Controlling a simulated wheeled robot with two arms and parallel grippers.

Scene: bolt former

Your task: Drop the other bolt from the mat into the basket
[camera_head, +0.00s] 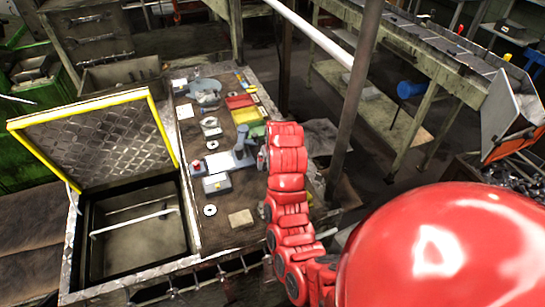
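My jointed red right arm rises from the lower right over the workbench. Its upper end is near the middle, beside a grey, gripper-like part (243,152) low over the bench. The fingers are too small to tell open from shut, and nothing held can be made out. My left gripper is not in view. A brown mat-like surface (232,232) covers the bench top, with small metal parts and pale rings on it. No bolt can be picked out for certain. Small red, yellow and green bins (246,115) stand beyond the grey part; I cannot tell whether one is the basket.
A raised yellow-edged hatch (93,147) stands over an open pit (140,240) at the left. A dark post (357,95) rises right of the bench. A long rail table (425,45) and an orange-edged bin (512,108) are at the back right.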

